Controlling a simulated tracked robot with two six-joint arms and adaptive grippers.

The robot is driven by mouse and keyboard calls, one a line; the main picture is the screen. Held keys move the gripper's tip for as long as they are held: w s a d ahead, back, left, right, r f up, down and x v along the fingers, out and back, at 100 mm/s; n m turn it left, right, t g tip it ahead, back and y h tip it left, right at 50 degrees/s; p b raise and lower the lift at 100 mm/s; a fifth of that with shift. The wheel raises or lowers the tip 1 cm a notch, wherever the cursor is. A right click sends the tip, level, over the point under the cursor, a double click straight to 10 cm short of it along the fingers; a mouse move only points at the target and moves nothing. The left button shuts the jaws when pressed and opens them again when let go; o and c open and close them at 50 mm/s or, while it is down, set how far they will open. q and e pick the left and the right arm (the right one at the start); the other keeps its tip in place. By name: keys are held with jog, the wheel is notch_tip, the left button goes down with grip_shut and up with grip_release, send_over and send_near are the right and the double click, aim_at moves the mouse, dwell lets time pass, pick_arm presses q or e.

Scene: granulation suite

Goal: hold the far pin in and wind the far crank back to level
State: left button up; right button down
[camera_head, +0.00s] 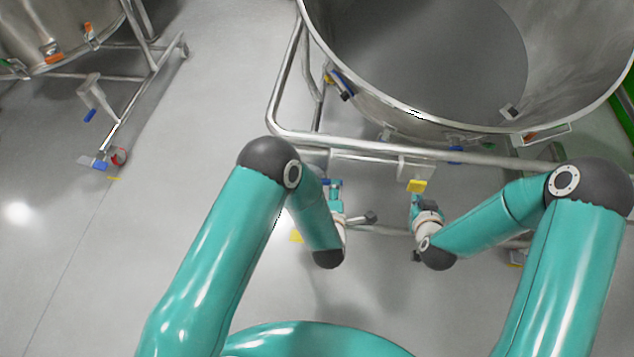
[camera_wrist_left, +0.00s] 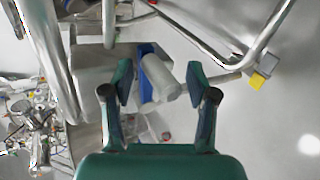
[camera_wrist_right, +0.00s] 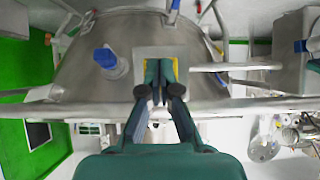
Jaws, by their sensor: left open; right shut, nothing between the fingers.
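My right gripper (camera_wrist_right: 158,82) is shut and empty. Its fingertips lie in front of a pale plate with a yellow part (camera_wrist_right: 174,66) on the bin frame; contact cannot be told. In the head view the yellow part (camera_head: 417,186) shows just beyond my right gripper (camera_head: 414,202). The fingers hide whatever pin is behind them. My left gripper (camera_wrist_left: 160,82) is open. A light grey cylinder (camera_wrist_left: 160,78) beside a blue part (camera_wrist_left: 146,72) shows between its fingers, not gripped; it looks like the crank's handle. In the head view my left gripper (camera_head: 335,187) is beside the frame rail.
The large open steel bin (camera_head: 420,113) stands above the tubular rail (camera_head: 275,110). A grey box (camera_wrist_left: 92,75) is left of my left fingers. A blue knob (camera_wrist_right: 105,58) is left of my right fingers. Another bin frame (camera_head: 155,70) stands at left, with clear floor between.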

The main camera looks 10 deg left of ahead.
aim_at(418, 187)
jog(key=shift+w, duration=2.05)
pick_arm(q)
jog(key=c, duration=1)
pick_arm(e)
jog(key=shift+r, duration=0.1)
pick_arm(q)
jog(key=shift+c, duration=0.2)
